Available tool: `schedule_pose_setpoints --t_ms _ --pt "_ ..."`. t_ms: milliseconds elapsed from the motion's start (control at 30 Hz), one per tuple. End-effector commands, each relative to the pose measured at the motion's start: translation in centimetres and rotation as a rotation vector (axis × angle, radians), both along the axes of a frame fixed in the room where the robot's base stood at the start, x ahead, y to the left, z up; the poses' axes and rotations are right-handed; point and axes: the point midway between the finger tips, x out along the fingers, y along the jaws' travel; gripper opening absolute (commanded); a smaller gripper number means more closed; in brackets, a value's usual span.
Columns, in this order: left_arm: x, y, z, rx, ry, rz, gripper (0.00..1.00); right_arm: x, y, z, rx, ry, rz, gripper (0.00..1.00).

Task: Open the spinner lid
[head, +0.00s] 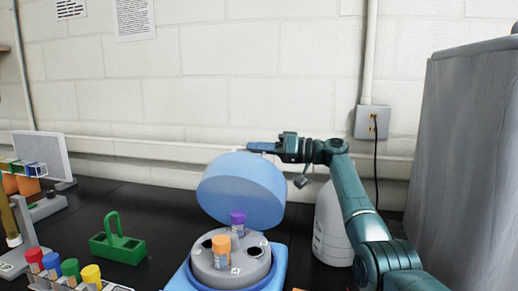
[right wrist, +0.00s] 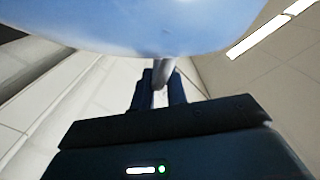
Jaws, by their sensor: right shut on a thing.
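The spinner lid (head: 240,188) is a translucent blue dome, tilted up and back above the spinner (head: 280,265), which has a blue housing and a grey rotor. My right gripper (head: 258,147) is at the top edge of the raised lid. In the right wrist view, its fingers (right wrist: 160,95) are shut on a small grey knob (right wrist: 163,70) beneath the blue lid (right wrist: 150,28). A purple-capped tube (head: 238,219) and an orange-capped tube (head: 221,250) stand in the rotor, beside dark empty holes. My left gripper is not in view.
A green carrier (head: 118,247) stands left of the spinner. A rack of tubes with coloured caps (head: 68,272) is at the front left. A white jug (head: 330,232) stands to the right, behind my right arm. The white wall is close behind the lid.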

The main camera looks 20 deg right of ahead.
Motion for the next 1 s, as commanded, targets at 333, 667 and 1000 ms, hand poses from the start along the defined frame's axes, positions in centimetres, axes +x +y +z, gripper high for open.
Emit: schedule_pose_setpoints --t_ms 333,667,1000 --pt "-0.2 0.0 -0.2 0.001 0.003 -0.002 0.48 0.0 0.1 -1.0 -0.009 0.016 0.003 0.32" --pt "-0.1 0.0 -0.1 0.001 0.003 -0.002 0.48 0.0 0.0 -0.6 -0.004 0.009 0.002 0.32" --pt "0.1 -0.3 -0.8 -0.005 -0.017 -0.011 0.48 -2.6 -3.9 -0.8 -0.005 0.008 -0.001 0.32"
